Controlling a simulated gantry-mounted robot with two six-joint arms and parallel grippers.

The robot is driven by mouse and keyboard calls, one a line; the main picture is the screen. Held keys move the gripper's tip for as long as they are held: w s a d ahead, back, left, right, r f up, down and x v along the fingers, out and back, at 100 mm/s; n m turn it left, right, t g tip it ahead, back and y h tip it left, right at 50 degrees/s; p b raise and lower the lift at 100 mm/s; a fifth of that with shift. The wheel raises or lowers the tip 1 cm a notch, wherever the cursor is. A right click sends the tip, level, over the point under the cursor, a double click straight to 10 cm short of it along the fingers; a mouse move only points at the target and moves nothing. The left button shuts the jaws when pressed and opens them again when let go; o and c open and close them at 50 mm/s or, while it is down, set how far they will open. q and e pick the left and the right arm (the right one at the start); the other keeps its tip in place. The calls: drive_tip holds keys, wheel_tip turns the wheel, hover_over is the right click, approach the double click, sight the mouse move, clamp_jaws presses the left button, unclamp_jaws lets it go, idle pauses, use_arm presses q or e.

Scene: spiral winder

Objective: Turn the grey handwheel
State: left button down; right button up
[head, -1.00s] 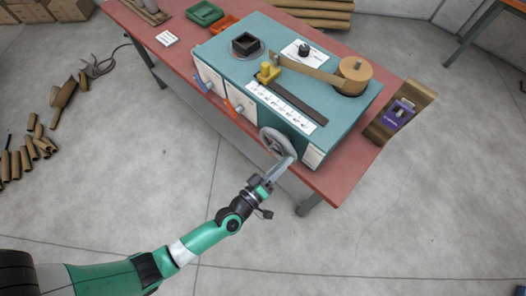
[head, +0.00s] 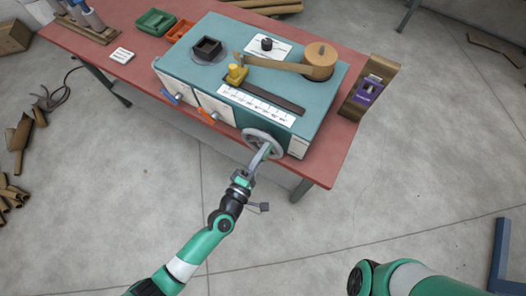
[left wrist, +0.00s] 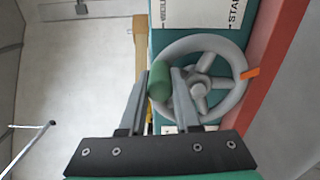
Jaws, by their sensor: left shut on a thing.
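The grey handwheel (head: 249,132) is on the front face of the teal winder (head: 190,70), near its right end. In the left wrist view the handwheel (left wrist: 237,88) shows its rim, spokes and hub, with a green knob (left wrist: 158,82) at the left side of the rim. My left gripper (head: 264,152) is at the wheel in the head view. In the left wrist view the left gripper's fingers (left wrist: 161,74) are shut on the green knob, one on each side. An orange mark (left wrist: 250,73) is at the right of the rim. My right gripper is out of view.
The winder stands on a red table (head: 110,62). A purple-fronted device on a brown stand (head: 367,88) is at the table's right end. Green (head: 155,22) and orange (head: 179,30) trays lie behind. Open floor lies in front of the table.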

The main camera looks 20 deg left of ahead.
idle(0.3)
use_arm(q)
drive_tip(key=c, duration=0.6)
unclamp_jaws()
drive_tip(key=s, duration=0.7)
drive_tip(key=s+a+p, duration=0.1)
drive_tip(key=s, duration=0.3)
drive_tip(key=shift+s, duration=0.25)
